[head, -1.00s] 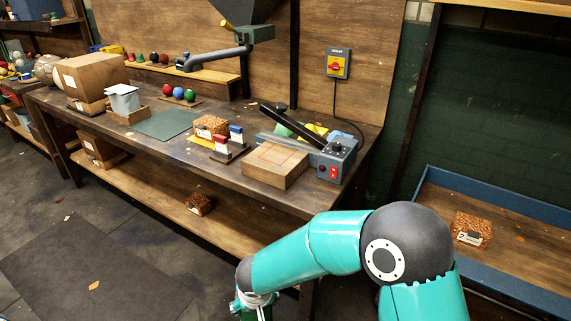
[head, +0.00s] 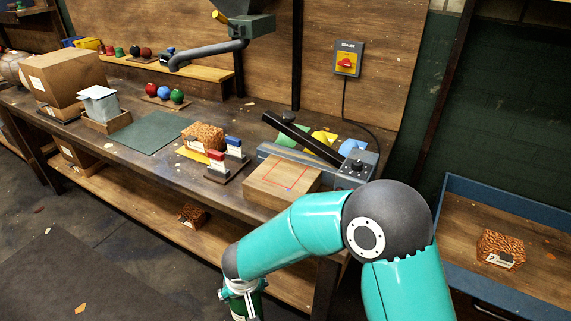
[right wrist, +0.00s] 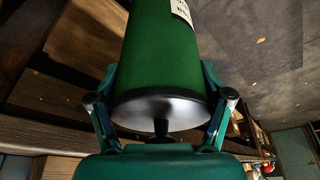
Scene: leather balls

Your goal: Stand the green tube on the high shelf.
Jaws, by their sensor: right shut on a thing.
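The green tube (right wrist: 163,50) fills the middle of the right wrist view. It has a dark metallic rounded end and a white label with print near the top. My right gripper (right wrist: 161,98) is shut on it, one finger on each side. In the head view the right gripper (head: 240,290) is at the bottom edge, in front of the bench, and only a little of the green tube (head: 258,308) shows. The rest of the tube is cut off there. My left gripper is not in view. I cannot tell which shelf is the high one; a raised wooden ledge (head: 205,84) runs behind the bench.
The bench (head: 110,152) carries a sealer (head: 357,170), a wooden block (head: 280,182), a green mat (head: 150,133), balls, ink bottles and cardboard boxes (head: 65,78). A grey extraction arm (head: 210,52) hangs above it. A blue-edged tray table (head: 480,200) stands at right. Floor is open at lower left.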

